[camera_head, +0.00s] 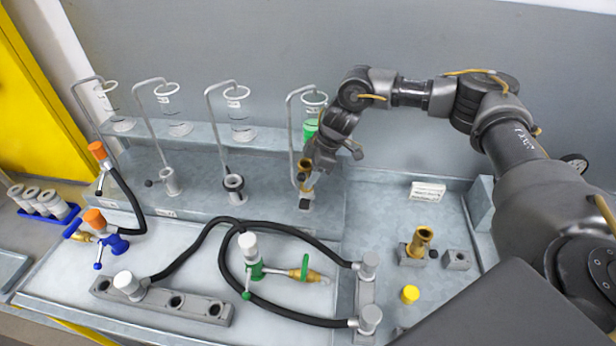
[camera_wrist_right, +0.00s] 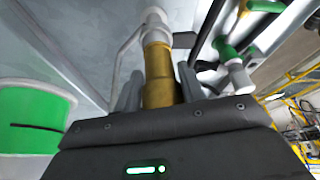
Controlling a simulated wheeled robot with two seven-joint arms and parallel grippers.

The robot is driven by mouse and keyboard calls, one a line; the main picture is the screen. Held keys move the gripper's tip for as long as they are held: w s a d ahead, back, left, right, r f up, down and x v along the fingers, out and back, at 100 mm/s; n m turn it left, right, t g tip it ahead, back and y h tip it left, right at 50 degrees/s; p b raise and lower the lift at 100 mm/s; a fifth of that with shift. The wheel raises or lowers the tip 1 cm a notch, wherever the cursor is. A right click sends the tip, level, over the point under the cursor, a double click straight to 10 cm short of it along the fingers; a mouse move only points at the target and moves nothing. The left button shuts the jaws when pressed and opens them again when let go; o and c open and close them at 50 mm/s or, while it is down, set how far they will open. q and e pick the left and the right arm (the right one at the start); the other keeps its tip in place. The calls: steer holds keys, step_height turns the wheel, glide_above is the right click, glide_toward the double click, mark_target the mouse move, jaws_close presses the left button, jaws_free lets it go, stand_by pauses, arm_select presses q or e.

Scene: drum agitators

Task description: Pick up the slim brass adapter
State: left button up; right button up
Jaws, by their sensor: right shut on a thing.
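The slim brass adapter (camera_wrist_right: 159,78) is between the two fingers of my right gripper (camera_wrist_right: 160,88) in the wrist view, and the fingers are shut on it. A pale pipe end lies just beyond it; I cannot tell whether they touch. Another, wider brass piece (camera_head: 421,240) stands in a grey block on the right. My left gripper is not in view.
Bent pipes and clear cylinders (camera_head: 240,115) line the back shelf; the one beside my right gripper holds green liquid (camera_head: 310,128). Black hoses (camera_head: 285,232) cross the bench. A yellow cap (camera_head: 410,293) and a white label block (camera_head: 428,191) stand at right.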

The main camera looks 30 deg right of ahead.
steer(key=shift+r+b, duration=0.6)
steer(key=shift+b, duration=0.1)
steer(key=s+a+r+b, duration=0.6)
steer(key=s+r, duration=0.6)
steer(key=shift+s+a, duration=0.15)
steer(key=shift+s, duration=0.1)
